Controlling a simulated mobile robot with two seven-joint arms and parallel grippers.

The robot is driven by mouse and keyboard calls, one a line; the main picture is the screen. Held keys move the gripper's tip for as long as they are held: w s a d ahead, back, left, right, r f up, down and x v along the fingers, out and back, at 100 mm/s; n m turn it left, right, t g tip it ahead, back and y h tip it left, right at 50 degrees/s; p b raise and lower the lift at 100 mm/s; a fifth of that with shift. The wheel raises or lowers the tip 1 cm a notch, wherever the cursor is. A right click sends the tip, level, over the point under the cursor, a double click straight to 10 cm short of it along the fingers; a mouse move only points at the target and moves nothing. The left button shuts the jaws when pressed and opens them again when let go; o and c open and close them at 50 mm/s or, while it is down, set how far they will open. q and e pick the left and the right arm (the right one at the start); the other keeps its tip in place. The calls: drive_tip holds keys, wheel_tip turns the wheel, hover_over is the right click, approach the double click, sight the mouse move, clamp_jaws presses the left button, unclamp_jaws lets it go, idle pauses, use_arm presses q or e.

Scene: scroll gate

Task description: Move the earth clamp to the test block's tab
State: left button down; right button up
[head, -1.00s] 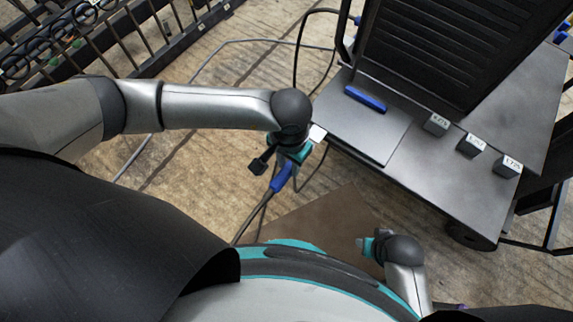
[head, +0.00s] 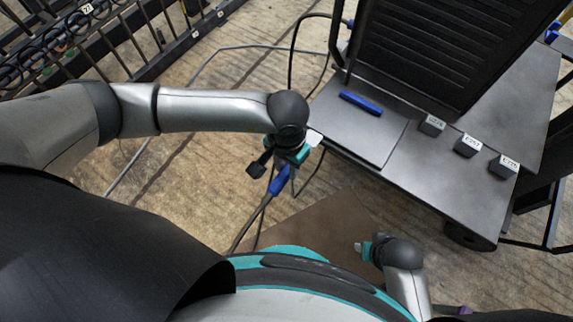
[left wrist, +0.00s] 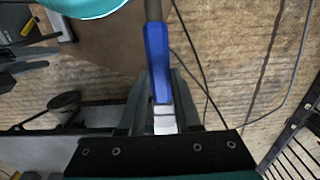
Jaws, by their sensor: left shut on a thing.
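My left gripper (head: 292,158) is shut on the earth clamp, whose blue handle (head: 280,182) hangs below the gripper with a dark cable running down. In the left wrist view, the clamp's blue handle (left wrist: 157,60) and pale metal end sit between the fingers. The gripper is over the floor, just left of the cart's near corner. Three small dark labelled blocks (head: 466,146) stand on the cart top to the right; I cannot make out which one has a tab. My right gripper (head: 367,248) is low at the front, its finger gap unclear.
The dark cart (head: 440,185) carries a black ribbed unit (head: 425,45) and a blue bar (head: 361,103) on its left part. A black cable loops at the cart's left side. A black rack (head: 130,45) stands at upper left. A brown sheet (head: 325,225) lies on the wooden floor.

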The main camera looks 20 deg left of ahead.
use_arm(q)
drive_tip(key=shift+w, duration=0.25)
drive_tip(key=shift+w+d+b, duration=0.3)
drive_tip(key=shift+w+b, duration=0.25)
drive_tip(key=shift+b, duration=0.05)
idle(0.3)
drive_tip(key=shift+w+d+b, duration=0.15)
drive_tip(key=shift+w+b, duration=0.35)
drive_tip(key=shift+b, duration=0.3)
idle(1.0)
drive_tip(key=shift+c, duration=2.2)
unclamp_jaws()
